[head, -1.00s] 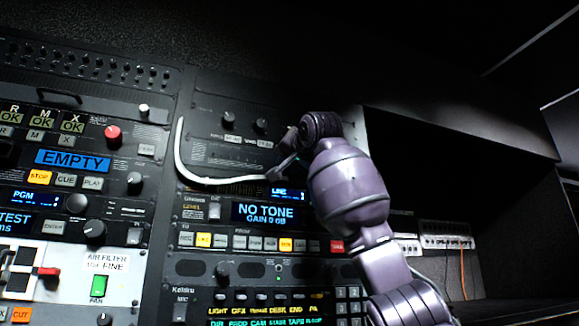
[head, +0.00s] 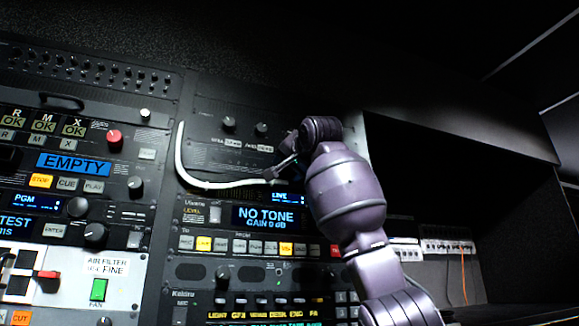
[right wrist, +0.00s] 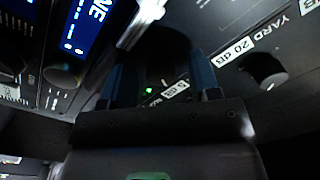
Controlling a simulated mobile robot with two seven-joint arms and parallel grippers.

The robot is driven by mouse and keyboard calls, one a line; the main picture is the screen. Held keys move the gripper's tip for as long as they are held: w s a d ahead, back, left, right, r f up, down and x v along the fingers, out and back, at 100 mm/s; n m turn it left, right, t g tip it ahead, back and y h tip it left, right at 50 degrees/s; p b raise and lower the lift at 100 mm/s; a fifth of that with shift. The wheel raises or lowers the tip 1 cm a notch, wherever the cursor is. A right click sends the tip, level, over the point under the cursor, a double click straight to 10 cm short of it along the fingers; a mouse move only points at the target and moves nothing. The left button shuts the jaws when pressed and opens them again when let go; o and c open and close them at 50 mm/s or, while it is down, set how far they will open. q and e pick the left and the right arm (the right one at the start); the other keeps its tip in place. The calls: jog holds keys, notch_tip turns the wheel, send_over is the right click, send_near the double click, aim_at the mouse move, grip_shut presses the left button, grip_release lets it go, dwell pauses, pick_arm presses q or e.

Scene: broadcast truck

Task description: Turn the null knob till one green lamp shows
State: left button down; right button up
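My right gripper (head: 282,168) is up against the dark upper rack panel (head: 205,135). In the right wrist view its two blue fingers (right wrist: 160,82) stand apart with dark panel between them. One small green lamp (right wrist: 148,90) glows between the fingers, and I see no second lit lamp. A black knob (right wrist: 262,70) marked YARD 20 dB is to the right of the fingers in that view. Two panel knobs (head: 245,126) show left of the gripper in the head view. I cannot read which knob is the null knob; it may be hidden by the gripper. My left gripper is not in view.
Below is a display (head: 265,215) reading NO TONE, GAIN 0 dB, above rows of buttons. A unit with an EMPTY display (head: 74,164) stands left. A dark open bay (head: 420,180) lies right.

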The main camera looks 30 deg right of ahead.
jog(key=shift+s, duration=0.1)
jog(key=b+v, duration=0.3)
jog(key=v, duration=0.7)
jog(key=shift+s, duration=0.3)
jog(key=shift+a, duration=0.1)
